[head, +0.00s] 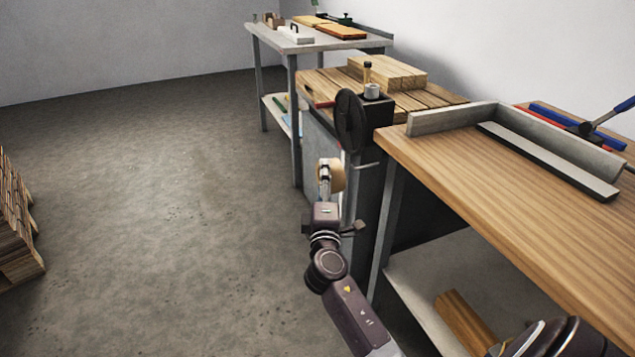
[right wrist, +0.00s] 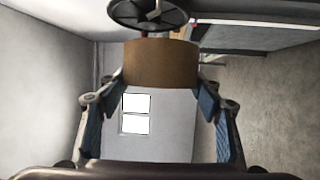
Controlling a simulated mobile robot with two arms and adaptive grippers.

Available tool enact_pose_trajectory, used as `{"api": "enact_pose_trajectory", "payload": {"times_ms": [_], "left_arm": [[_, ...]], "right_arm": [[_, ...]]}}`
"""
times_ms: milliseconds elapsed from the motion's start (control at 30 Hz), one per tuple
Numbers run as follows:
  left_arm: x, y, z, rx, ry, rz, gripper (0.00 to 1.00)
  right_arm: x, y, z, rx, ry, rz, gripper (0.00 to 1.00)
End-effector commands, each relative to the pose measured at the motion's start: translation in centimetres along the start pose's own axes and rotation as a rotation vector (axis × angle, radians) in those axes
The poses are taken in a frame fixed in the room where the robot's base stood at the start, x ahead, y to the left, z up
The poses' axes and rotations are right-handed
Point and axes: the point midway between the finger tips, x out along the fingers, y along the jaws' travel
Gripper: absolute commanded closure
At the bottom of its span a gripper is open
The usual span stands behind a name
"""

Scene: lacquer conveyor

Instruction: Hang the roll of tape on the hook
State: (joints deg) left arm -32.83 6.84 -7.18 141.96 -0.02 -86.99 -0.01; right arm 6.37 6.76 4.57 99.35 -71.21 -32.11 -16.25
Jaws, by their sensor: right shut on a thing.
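The roll of tape (head: 339,175) is tan and sits at the tip of my right gripper (head: 325,178), in front of the machine bench's end. In the right wrist view the brown roll (right wrist: 161,64) is between the two blue-padded fingers of my right gripper (right wrist: 162,88), which are shut on its sides. A thin grey rod (head: 368,164), perhaps the hook, sticks out just right of the roll and below the black handwheel (head: 351,121). The roll looks apart from it, though the depth is hard to judge. My left gripper is not in view.
The handwheel also shows beyond the roll in the right wrist view (right wrist: 148,14). A wooden workbench (head: 470,190) with a grey fence is at the right, its leg close to my arm. A grey table (head: 290,42) stands farther back. The floor (head: 170,200) at left is open.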

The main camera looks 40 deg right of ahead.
Motion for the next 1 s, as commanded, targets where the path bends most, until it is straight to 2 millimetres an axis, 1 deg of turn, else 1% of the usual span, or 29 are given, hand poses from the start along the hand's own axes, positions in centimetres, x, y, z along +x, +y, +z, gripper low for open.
{"api": "enact_pose_trajectory", "payload": {"times_ms": [133, 500, 1000], "left_arm": [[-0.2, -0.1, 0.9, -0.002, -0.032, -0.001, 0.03], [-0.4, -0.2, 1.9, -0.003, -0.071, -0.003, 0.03], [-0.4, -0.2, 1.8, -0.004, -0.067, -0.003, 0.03]], "right_arm": [[0.4, 0.1, 1.1, -0.002, -0.001, 0.002, 0.67], [1.4, 0.1, 3.4, -0.002, 0.0, 0.001, 0.67], [2.7, 0.0, 6.7, -0.002, 0.0, 0.002, 0.67]]}}
